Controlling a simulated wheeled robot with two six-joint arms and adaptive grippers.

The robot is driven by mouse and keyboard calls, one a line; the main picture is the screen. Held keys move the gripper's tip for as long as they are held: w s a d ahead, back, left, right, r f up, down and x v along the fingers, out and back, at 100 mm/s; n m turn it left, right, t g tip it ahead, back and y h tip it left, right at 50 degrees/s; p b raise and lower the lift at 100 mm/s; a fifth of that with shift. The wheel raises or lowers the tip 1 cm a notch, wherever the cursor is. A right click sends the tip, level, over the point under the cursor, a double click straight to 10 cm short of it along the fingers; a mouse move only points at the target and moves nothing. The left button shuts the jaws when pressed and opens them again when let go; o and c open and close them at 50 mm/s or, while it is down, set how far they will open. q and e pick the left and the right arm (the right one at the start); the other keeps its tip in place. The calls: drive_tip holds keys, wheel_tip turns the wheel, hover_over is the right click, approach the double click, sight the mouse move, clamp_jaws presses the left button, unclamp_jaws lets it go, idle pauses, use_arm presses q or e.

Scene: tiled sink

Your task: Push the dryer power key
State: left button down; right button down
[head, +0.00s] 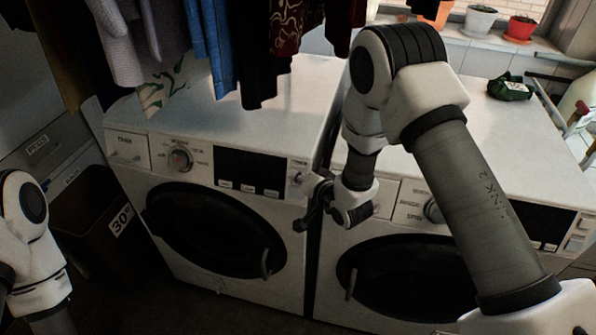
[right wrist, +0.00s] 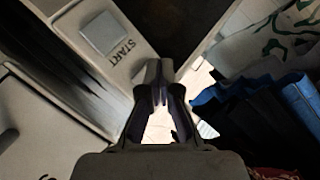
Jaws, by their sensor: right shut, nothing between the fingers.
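Two white front-loading machines stand side by side, the left machine (head: 235,118) and the right machine (head: 500,135); I cannot tell from labels which is the dryer. The left machine's small keys (head: 298,178) sit at the right end of its panel, just left of my right gripper (head: 310,212). In the right wrist view, a square key (right wrist: 103,35) marked START lies ahead and left of the shut, empty fingertips (right wrist: 157,77). Contact with the panel cannot be made out. No power label is readable. My left gripper is out of view; only its arm shows at the left edge.
Clothes (head: 215,40) hang over the left machine, close to the right gripper's side in the wrist view (right wrist: 265,105). A dark bin (head: 105,225) stands at the left. Plant pots (head: 480,18) line the sill, and a dark green object (head: 510,88) lies on the right machine.

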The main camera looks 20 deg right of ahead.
idle(0.4)
drive_tip(key=shift+w+d+f, duration=0.15)
drive_tip(key=shift+w+d, duration=0.1)
drive_tip(key=shift+w, duration=0.1)
idle(0.4)
drive_tip(key=shift+s+a+r, duration=0.2)
drive_tip(key=shift+s+a, duration=0.05)
drive_tip(key=shift+s, duration=0.15)
drive_tip(key=s+a, duration=0.1)
drive_tip(key=s+a+r+p, duration=0.1)
drive_tip(key=s, duration=0.1)
drive_tip(key=s+a+r, duration=0.1)
drive_tip(key=shift+s+a+p, duration=0.1)
drive_tip(key=shift+s+p, duration=0.25)
drive_tip(key=shift+p, duration=0.05)
